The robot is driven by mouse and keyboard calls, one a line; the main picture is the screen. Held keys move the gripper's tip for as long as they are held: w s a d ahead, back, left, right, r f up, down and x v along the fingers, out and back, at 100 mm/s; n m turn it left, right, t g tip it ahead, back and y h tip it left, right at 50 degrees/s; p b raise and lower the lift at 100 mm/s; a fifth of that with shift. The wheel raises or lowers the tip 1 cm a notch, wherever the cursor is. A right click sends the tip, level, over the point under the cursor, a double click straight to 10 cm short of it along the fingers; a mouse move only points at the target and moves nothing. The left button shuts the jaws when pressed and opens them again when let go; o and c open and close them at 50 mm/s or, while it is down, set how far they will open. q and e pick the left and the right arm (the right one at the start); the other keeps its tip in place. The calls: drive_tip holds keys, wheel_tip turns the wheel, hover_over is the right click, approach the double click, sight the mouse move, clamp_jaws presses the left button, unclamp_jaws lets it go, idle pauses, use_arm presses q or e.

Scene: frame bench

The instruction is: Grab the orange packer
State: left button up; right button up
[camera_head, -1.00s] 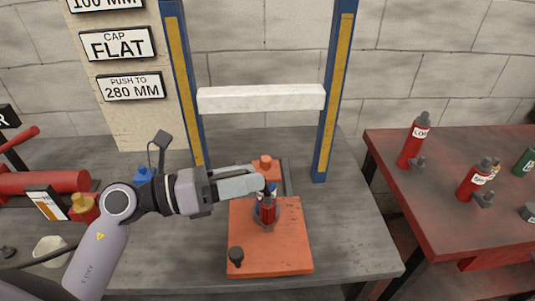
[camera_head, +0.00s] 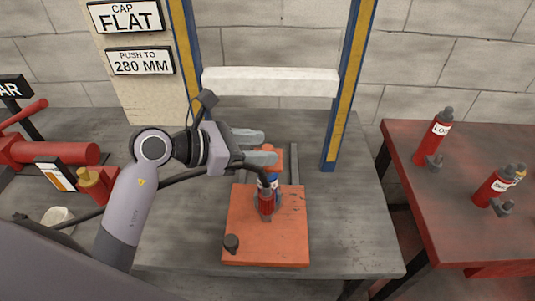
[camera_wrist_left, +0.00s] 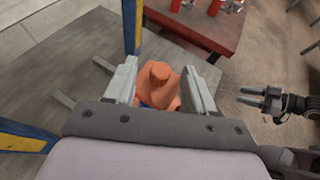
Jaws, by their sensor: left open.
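The orange packer (camera_wrist_left: 160,88), with a round knob on top, stands between the two spread fingers of my left gripper (camera_wrist_left: 160,85) in the left wrist view.
A red bottle jack (camera_head: 267,204) stands on an orange plate (camera_head: 265,245) just in front. Blue posts (camera_head: 348,90) and a white crossbar (camera_head: 270,81) rise around the packer. A red table (camera_head: 450,220) with red bottles is at the right. Grey bench to the plate's right is clear.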

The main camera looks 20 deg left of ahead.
use_arm(q)
drive_tip(key=shift+x, duration=1.35)
drive_tip(key=shift+c, duration=0.4)
clamp_jaws()
drive_tip(key=shift+r, duration=0.1)
